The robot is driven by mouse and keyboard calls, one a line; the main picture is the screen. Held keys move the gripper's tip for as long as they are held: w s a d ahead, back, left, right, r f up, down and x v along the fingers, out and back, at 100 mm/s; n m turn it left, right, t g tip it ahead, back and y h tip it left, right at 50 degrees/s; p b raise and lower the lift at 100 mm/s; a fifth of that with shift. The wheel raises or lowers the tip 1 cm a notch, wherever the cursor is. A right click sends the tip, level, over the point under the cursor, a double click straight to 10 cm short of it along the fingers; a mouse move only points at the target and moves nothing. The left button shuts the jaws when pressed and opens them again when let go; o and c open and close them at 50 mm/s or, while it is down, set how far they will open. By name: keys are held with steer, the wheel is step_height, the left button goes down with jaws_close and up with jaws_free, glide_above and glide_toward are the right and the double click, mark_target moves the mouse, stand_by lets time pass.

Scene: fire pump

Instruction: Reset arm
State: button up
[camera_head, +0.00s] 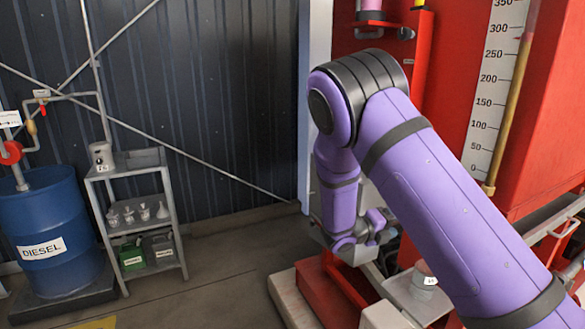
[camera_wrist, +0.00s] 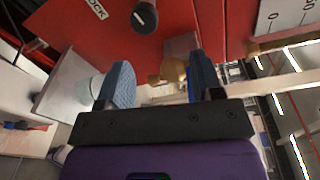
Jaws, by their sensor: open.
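My purple arm reaches across the right half of the head view, bent at a high elbow, with its wrist low in front of the red pump unit. In the head view the gripper end is hidden behind the arm. In the wrist view my gripper (camera_wrist: 158,85) has its two blue-grey fingers spread apart with nothing held between them. Beyond the fingertips is the red panel (camera_wrist: 195,25) of the unit. A brass-coloured fitting (camera_wrist: 172,70) shows between the fingers, apparently farther off, and a dark round knob (camera_wrist: 144,18) sits above it.
A red tank (camera_head: 440,70) with a white level scale (camera_head: 495,90) stands close behind my arm. A blue diesel drum (camera_head: 50,225) and a grey shelf cart (camera_head: 138,160) holding funnels stand at left. The floor (camera_head: 215,265) between cart and unit is clear.

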steer(key=s+d+r+m+g+y, duration=0.1)
steer(key=s+r+m, duration=0.1)
steer(key=m, duration=0.1)
steer(key=s+d+r+m+g+y, duration=0.1)
steer(key=s+r+m+g, duration=0.1)
steer(key=s+r+m, duration=0.1)
steer(key=s+d+r+m+g+y, duration=0.1)
steer(key=s+r+m, duration=0.1)
steer(key=r+m, duration=0.1)
steer(key=shift+s+d+m+g, duration=0.3)
steer(key=shift+d+m+g, duration=0.1)
steer(key=shift+m, duration=0.3)
steer(key=s+a+r+m+t+y, duration=0.1)
steer(key=s+r+m+y, duration=0.3)
steer(key=s+m, duration=0.5)
steer(key=s+a+r+m+t+y, duration=0.2)
steer(key=s+r+m+y, duration=0.3)
steer(key=s+r+m, duration=0.2)
steer(key=s+a+r+m+t+y, duration=0.1)
steer(key=s+r+m+y, duration=0.3)
steer(key=s+m, duration=0.6)
steer(key=s+a+r, duration=0.1)
steer(key=s, duration=0.1)
steer(key=shift+s+a+r+m+t, duration=0.35)
steer(key=shift+s+r+m+t, duration=0.05)
